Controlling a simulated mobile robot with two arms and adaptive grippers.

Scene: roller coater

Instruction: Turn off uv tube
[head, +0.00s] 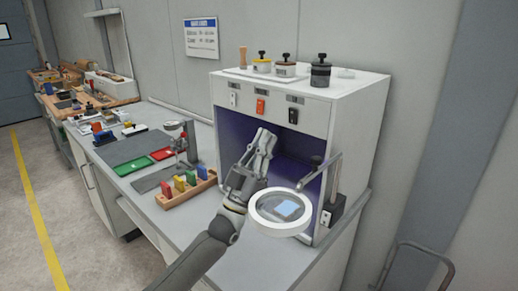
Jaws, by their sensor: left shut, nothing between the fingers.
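A white cabinet (352,125) stands on the bench, with a dim violet glow in its open front bay (228,127). The UV tube itself cannot be made out. My right gripper is not in view.
A round magnifier (280,212) on an arm stands at the bay's right front, close to my left wrist. A wooden rack of coloured blocks (186,189) and a small stand (178,140) are to the left. Jars (285,67) stand on the cabinet top.

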